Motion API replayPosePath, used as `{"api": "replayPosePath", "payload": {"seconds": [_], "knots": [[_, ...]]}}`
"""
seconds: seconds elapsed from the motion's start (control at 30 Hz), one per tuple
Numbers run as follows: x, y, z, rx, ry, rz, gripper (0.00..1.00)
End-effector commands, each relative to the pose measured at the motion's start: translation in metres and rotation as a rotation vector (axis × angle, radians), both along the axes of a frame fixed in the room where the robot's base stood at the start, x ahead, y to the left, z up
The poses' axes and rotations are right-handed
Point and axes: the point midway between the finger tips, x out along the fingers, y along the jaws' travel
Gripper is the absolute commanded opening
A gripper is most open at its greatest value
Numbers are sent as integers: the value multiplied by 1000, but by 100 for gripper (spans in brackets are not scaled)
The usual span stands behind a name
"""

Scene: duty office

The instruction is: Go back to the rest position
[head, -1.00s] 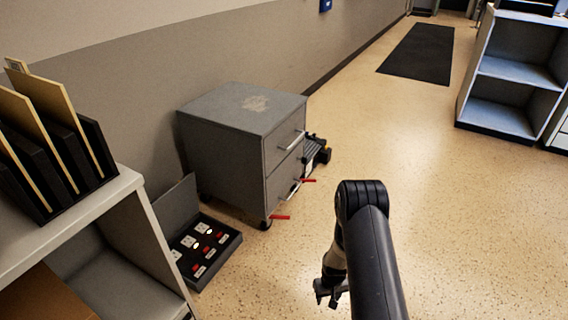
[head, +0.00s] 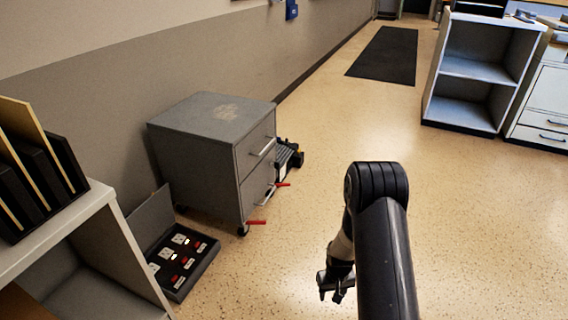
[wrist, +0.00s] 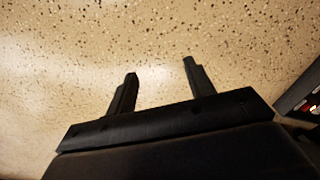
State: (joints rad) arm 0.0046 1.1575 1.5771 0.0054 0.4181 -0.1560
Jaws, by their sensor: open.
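My gripper (head: 332,290) hangs below the bent black arm at the lower middle right of the head view, above the speckled floor. In the wrist view my gripper (wrist: 160,80) shows two black fingers spread apart with only floor between them. It is open and empty, and touches nothing that I can see.
A grey drawer cabinet (head: 210,128) on casters stands by the wall, with red pieces at its front. An open case (head: 190,262) with red and white items lies beside it. A shelf unit (head: 480,70) stands back right. A dark mat (head: 388,55) lies far off; the middle floor is clear.

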Motion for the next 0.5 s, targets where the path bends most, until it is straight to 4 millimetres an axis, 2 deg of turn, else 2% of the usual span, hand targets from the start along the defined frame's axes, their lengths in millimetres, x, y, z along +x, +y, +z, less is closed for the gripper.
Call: {"api": "replayPosePath", "payload": {"seconds": [0.1,0.5], "knots": [[-3,0,23,0,-2,-10,51],[-24,-2,88,2,8,-43,51]]}}
